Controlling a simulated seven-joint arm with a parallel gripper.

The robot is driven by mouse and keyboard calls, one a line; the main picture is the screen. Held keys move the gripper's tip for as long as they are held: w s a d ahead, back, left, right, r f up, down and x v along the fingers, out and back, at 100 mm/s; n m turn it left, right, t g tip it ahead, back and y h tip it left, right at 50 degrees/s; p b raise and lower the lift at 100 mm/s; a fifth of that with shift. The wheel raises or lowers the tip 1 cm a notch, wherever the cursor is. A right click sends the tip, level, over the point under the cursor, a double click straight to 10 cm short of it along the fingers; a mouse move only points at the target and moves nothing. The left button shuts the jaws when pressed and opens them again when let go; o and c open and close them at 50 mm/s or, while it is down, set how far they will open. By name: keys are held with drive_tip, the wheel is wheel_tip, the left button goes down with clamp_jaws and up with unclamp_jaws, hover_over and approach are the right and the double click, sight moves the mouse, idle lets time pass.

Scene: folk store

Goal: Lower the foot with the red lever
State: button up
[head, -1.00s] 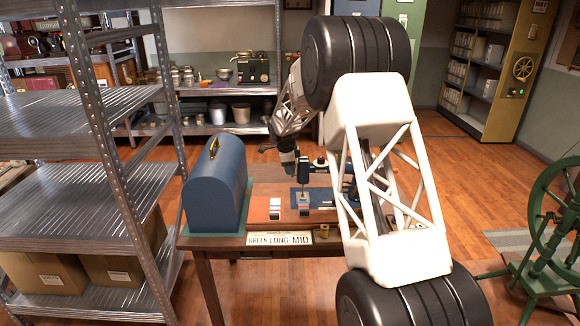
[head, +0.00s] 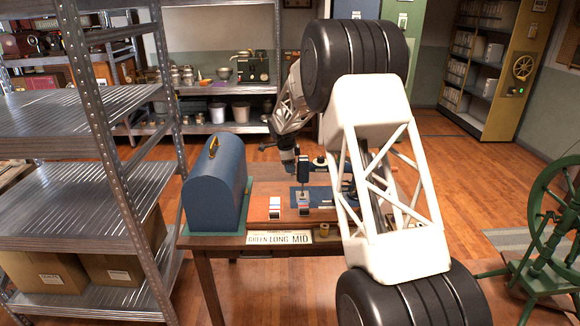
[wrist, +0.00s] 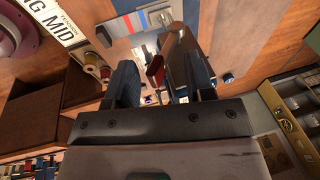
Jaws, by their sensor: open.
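The red lever (wrist: 155,71) shows in the wrist view as a short red piece beside the machine's dark head. My gripper (wrist: 162,78) is open, with one dark finger left of the lever and the other to its right. The lever appears between the fingers; I cannot tell if either touches it. In the head view my gripper (head: 289,166) hangs just left of the small machine's dark head (head: 303,171), above the table. The lever is too small to make out there. The foot is not clear in either view.
A blue domed case (head: 215,188) stands on the table's left end. A label plate (head: 280,237) is on the front edge, with a thread spool (head: 323,231) beside it. A metal shelf (head: 85,180) stands at the left, a green wheel (head: 560,215) at the right.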

drive_tip(key=shift+r, duration=0.15)
drive_tip(key=v, duration=0.8)
idle(1.0)
drive_tip(key=shift+s, duration=0.15)
idle(0.6)
drive_tip(key=s+d+r+n, duration=0.3)
drive_tip(key=s+d+r, duration=0.15)
drive_tip(key=s, duration=0.65)
drive_tip(key=s+d+r+n, duration=0.35)
drive_tip(key=s+r, duration=0.25)
drive_tip(key=s, duration=0.5)
drive_tip(key=s+d+r+n, duration=0.2)
drive_tip(key=s+d+r, duration=0.3)
drive_tip(key=s, duration=0.6)
drive_tip(key=s+d+f+n, duration=0.1)
drive_tip(key=s+n, duration=0.2)
drive_tip(key=s, duration=0.9)
drive_tip(key=s+d+f+n+y, duration=0.1)
drive_tip(key=s+f+n, duration=0.1)
drive_tip(key=s, duration=1)
drive_tip(key=s+d+f+n, duration=0.2)
drive_tip(key=s+n, duration=0.2)
drive_tip(key=s, duration=0.8)
drive_tip(key=shift+y, duration=0.3)
